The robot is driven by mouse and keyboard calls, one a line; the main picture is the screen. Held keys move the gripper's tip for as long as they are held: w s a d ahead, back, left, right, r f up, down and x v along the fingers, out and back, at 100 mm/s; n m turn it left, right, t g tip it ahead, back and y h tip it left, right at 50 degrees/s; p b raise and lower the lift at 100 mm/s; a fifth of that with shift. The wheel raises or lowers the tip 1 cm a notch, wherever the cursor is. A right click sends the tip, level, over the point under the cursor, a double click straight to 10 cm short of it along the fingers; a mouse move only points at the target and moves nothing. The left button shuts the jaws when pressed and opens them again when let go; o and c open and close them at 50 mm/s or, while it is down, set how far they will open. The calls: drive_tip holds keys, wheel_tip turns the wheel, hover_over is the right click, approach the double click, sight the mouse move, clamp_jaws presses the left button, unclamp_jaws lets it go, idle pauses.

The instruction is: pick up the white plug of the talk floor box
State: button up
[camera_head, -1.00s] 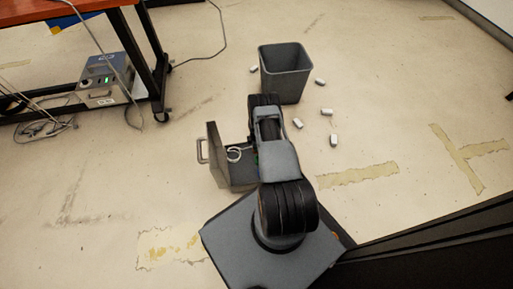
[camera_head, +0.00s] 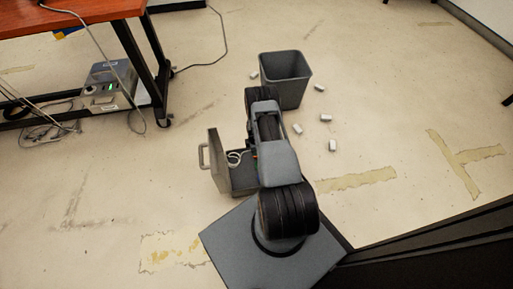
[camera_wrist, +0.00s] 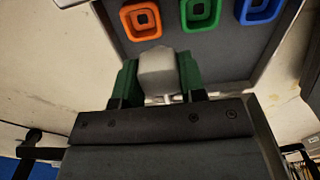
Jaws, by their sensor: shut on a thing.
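The open grey floor box (camera_head: 243,186) stands on the floor just left of my arm, its lid (camera_head: 217,160) with a handle raised. A white cable (camera_head: 235,157) is coiled in it. In the wrist view my gripper (camera_wrist: 160,85) has green fingers shut on a white plug (camera_wrist: 157,70). The plug is just below a panel (camera_wrist: 215,50) with orange (camera_wrist: 141,20), green (camera_wrist: 200,13) and blue (camera_wrist: 258,10) sockets, and looks clear of them. In the head view my arm hides the gripper and plug.
A grey bin (camera_head: 286,80) stands behind the arm, with several small white blocks around it, such as one block (camera_head: 332,145). A desk (camera_head: 70,15) with a grey device (camera_head: 108,85) and loose cables is at the left. Floor right of the arm is mostly clear.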

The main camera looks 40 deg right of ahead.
drive_tip(key=s+a+r+p, duration=0.4)
drive_tip(key=s+a+r, duration=0.2)
drive_tip(key=a, duration=0.3)
drive_tip(key=shift+a+r, duration=0.4)
drive_tip(key=shift+r, duration=0.15)
drive_tip(key=s+d, duration=0.5)
drive_tip(key=d, duration=0.1)
drive_tip(key=shift+s+b, duration=0.4)
drive_tip(key=shift+f, duration=0.25)
drive_tip(key=shift+f+b, duration=5.85)
drive_tip(key=shift+b, duration=0.2)
drive_tip(key=shift+f, duration=0.35)
